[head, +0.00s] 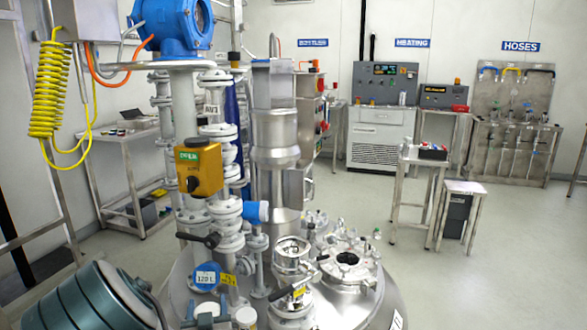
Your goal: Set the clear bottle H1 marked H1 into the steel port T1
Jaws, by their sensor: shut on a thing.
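My gripper is not in this view, and I cannot make out the clear bottle H1. A steel reactor lid (362,306) fills the lower middle and carries several fittings. On its right side is a round steel port (347,265) with a dark opening and clamps around it. To its left stands another steel fitting with a round glassy top (292,248). I can read no T1 mark on either, so I cannot tell which is port T1.
White valves and pipes (228,212) rise at the lid's left, with a yellow box (199,168) and a blue transmitter (172,26). A ribbed teal body (105,298) fills the lower left. A side table (416,160) and stool (465,188) stand right. Floor between is clear.

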